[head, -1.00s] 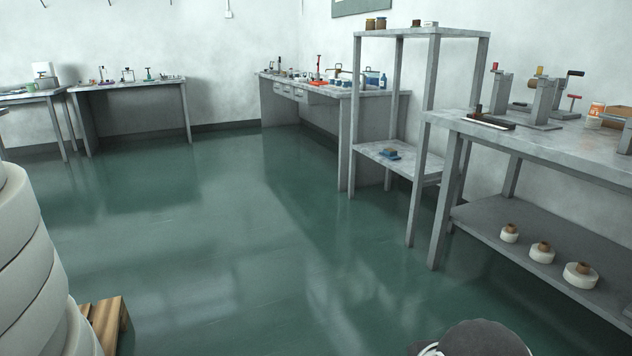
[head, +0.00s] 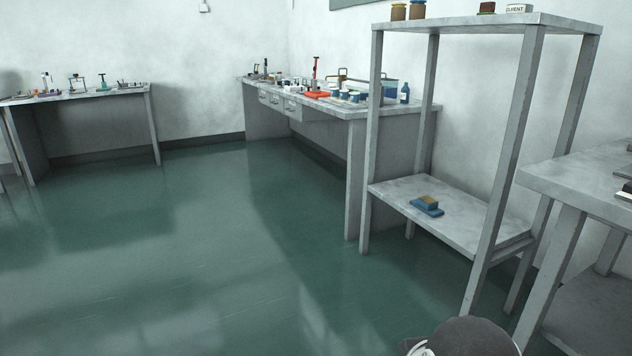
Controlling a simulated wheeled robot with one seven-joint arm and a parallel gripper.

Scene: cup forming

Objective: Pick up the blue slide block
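A small blue block (head: 427,211) with a tan piece on top lies on the lower board of the grey shelf rack (head: 450,216), right of centre. It is the blue thing that stands most alone; I cannot make out its exact form. Other small blue items (head: 352,96) stand on the far bench, too small to tell apart. My gripper is not in view. Only a dark rounded part of my own arm shows at the bottom edge, well in front of the rack.
The rack's top board (head: 480,22) holds jars and small boxes. Its legs stand around the lower board. A grey workbench (head: 590,180) is close on the right. The far bench (head: 330,105) is behind the rack, another table (head: 80,95) at left. The green floor (head: 200,270) is clear.

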